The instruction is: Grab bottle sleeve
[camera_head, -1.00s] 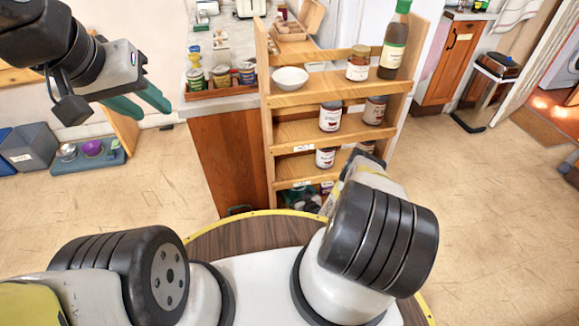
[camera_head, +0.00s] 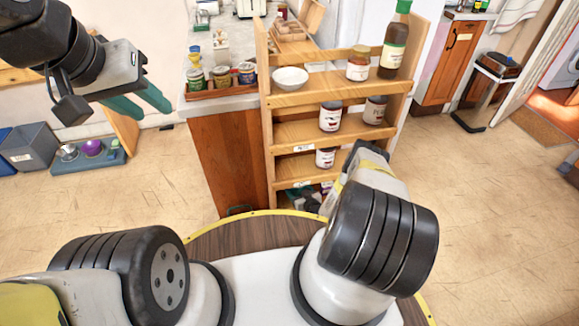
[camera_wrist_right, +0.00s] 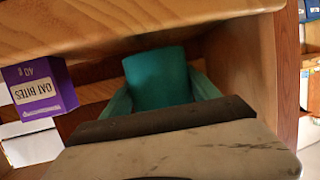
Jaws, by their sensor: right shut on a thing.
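The bottle sleeve (camera_wrist_right: 157,77), a teal cylinder, sits between the teal fingers of my right gripper (camera_wrist_right: 162,90) in the right wrist view. My right gripper is shut on it, under a wooden shelf board. My left gripper (camera_head: 142,104) hangs open and empty at the upper left of the head view, well away from the rack.
A purple Oat Bites box (camera_wrist_right: 40,88) stands left of the sleeve, and a wooden side panel (camera_wrist_right: 240,70) is close on the right. Higher shelves hold a white bowl (camera_head: 290,78), several jars and a tall bottle (camera_head: 394,42).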

